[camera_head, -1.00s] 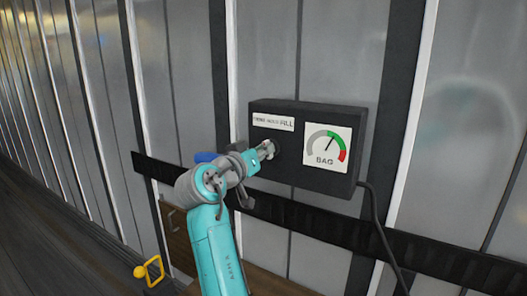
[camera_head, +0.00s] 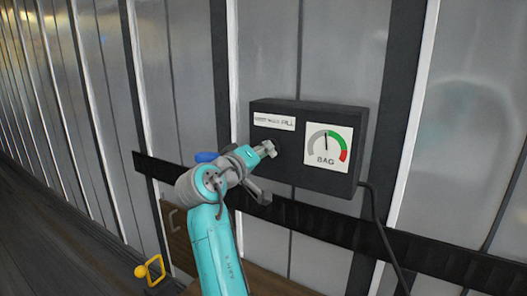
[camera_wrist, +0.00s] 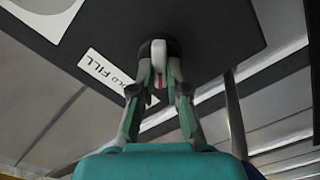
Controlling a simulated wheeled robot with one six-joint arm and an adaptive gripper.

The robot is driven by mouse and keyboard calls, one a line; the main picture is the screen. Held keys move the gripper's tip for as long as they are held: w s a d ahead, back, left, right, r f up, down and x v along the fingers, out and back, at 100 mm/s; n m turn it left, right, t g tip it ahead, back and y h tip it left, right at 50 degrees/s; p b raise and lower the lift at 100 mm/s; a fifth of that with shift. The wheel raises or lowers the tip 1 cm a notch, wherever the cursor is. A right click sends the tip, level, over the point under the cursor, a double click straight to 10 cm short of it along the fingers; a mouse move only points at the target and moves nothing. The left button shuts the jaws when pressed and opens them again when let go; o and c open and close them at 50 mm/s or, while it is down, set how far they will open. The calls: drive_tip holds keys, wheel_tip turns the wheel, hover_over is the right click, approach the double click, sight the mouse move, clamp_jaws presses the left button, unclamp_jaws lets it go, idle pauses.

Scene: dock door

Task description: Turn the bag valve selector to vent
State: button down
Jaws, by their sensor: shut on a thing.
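A dark control box (camera_head: 292,160) hangs on the ribbed metal wall. It carries a white label (camera_head: 274,122) on which only FILL reads clearly, and a BAG gauge (camera_head: 328,145) with grey, green and red bands. The gauge needle points nearly straight up. My gripper (camera_head: 268,149) is at the box's left part, below the label, and hides most of the selector there. In the wrist view my gripper (camera_wrist: 160,72) is shut on the selector (camera_wrist: 158,48), a pale lever on a dark round base. The label (camera_wrist: 105,71) appears upside down beside it, partly hidden by a finger.
A black rail (camera_head: 300,214) runs along the wall below the box. A black cable (camera_head: 377,225) drops from the box's right side. A yellow handle (camera_head: 152,268) stands low at the left. The wall right of the box is clear.

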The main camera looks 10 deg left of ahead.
idle(0.3)
drive_tip(key=c, duration=1.2)
unclamp_jaws()
drive_tip(key=shift+o, duration=0.2)
drive_tip(key=v, duration=1.2)
